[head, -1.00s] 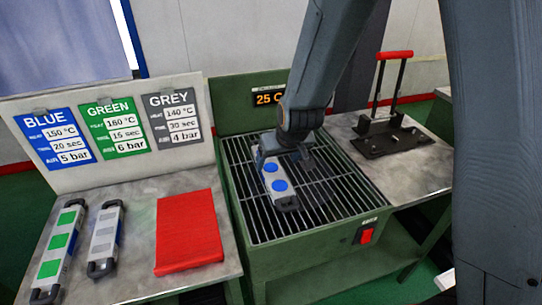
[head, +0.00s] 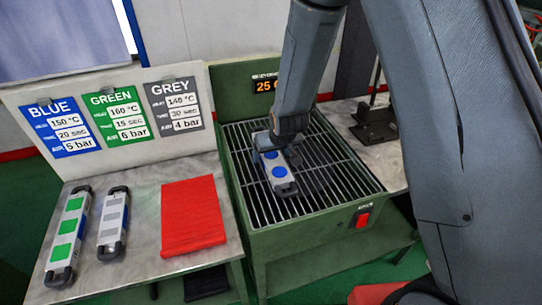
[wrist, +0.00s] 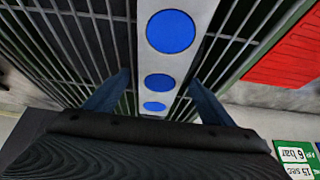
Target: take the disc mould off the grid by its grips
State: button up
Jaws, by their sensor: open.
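The disc mould (head: 278,172), a grey bar with blue round discs, lies on the metal grid (head: 333,172) of the green station. In the head view a dark grip shows at its near end, while its far end is hidden by my arm. My gripper (wrist: 160,78) is open, with one finger on each side of the mould (wrist: 185,62) in the wrist view. Gaps show between the fingers and the bar. In the head view my gripper is at the mould's far end. I cannot tell whether it touches the mould.
A green-square mould (head: 69,235), a grey-square mould (head: 112,222) and a red mat (head: 192,215) lie on the left table. A sign board (head: 120,115) stands behind them. A black press with a lever (head: 373,125) is at right, partly hidden by my arm. A red switch (head: 362,220) is on the station's front.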

jog(key=shift+w+f, duration=0.1)
jog(key=shift+f, duration=0.05)
jog(key=shift+c, duration=0.3)
jog(key=c, duration=1.8)
